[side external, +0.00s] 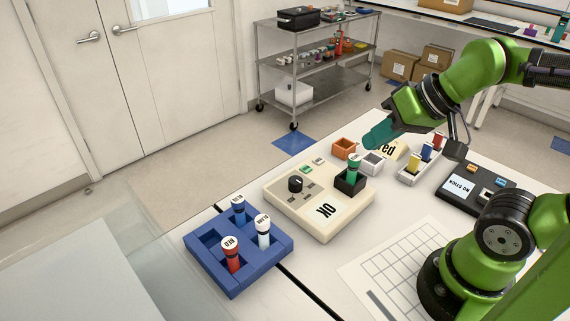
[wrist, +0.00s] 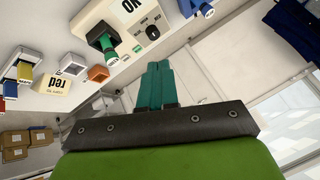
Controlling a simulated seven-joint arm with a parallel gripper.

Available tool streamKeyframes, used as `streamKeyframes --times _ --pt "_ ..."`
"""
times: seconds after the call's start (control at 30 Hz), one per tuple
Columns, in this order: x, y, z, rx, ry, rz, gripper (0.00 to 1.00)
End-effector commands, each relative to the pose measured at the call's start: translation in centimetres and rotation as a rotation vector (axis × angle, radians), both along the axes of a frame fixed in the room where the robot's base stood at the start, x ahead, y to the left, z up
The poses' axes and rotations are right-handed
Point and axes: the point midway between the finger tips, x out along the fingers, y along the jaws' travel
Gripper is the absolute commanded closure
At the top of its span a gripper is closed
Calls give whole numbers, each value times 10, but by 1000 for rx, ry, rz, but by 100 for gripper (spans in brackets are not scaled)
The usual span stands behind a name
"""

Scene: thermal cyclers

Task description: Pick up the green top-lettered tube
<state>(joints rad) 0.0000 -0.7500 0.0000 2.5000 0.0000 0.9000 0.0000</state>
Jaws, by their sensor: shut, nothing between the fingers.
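A green tube (side external: 354,172) with a pale top stands upright in a black holder (side external: 342,187) on the cream device marked OK (side external: 285,213). The closed fingers also show in the wrist view (wrist: 158,66).
A blue rack (side external: 255,267) holds lettered red, white and blue tubes at the front left. A gridded sheet (side external: 398,262) lies in front.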

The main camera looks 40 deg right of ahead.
Motion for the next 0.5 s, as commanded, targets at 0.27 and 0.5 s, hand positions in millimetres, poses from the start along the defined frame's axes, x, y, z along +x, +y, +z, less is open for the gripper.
streamKeyframes --times 0.27,0.5 --pt "0 0 0 0 0 0 100" --pt "0 0 0 0 0 0 76"
